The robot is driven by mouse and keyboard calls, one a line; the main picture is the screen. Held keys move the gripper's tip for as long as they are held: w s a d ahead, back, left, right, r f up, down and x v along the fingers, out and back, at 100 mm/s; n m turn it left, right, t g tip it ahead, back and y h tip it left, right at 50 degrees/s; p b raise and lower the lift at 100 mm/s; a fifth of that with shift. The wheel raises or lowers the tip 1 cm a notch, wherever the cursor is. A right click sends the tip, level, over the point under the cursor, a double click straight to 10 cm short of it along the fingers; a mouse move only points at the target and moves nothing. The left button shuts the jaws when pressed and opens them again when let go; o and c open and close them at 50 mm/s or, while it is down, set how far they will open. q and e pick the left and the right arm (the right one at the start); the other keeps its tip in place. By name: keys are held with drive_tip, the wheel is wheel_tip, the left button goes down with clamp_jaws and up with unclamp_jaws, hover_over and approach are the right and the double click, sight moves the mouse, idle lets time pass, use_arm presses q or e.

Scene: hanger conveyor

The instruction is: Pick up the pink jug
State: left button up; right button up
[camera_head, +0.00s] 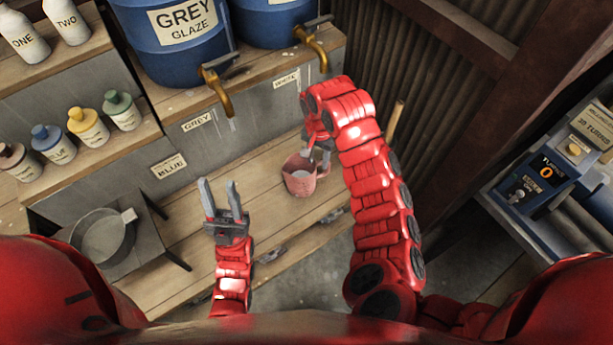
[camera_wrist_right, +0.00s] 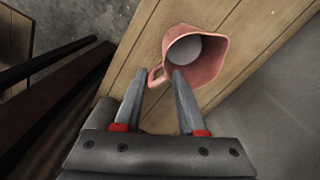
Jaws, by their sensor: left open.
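The pink jug (camera_head: 299,185) stands on the wooden bench (camera_head: 190,225) below the barrels in the head view, with something pale grey inside. In the right wrist view the jug (camera_wrist_right: 208,72) shows from above, its mouth open towards the camera and its handle pointing towards my fingers. My right gripper (camera_wrist_right: 157,74) is open, with the handle between or just beyond its fingertips; I cannot tell if they touch it. In the head view my right gripper (camera_head: 318,153) is partly hidden by its arm. My left gripper (camera_head: 218,186) is open and empty, left of the jug.
Blue glaze barrels with brass taps (camera_head: 217,88) stand above the bench. A grey pot (camera_head: 104,238) is at the left on a small stand. Several glaze bottles (camera_head: 88,127) line the left shelf. A control box (camera_head: 540,178) is at the right.

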drive_tip(key=b, duration=0.3)
hover_over(314, 188)
drive_tip(key=f, duration=0.8)
drive_tip(key=shift+w+d+f, duration=0.1)
drive_tip(key=shift+w+d, duration=0.15)
drive_tip(key=shift+d, duration=0.05)
drive_tip(key=shift+a+f+p, duration=0.1)
drive_tip(key=shift+f+p, duration=0.2)
drive_tip(key=shift+p, duration=0.05)
drive_tip(key=f, duration=0.2)
drive_tip(key=f+p, duration=0.1)
drive_tip(key=f, duration=0.1)
drive_tip(key=shift+a, duration=0.2)
drive_tip(key=shift+f, duration=0.3)
clamp_jaws()
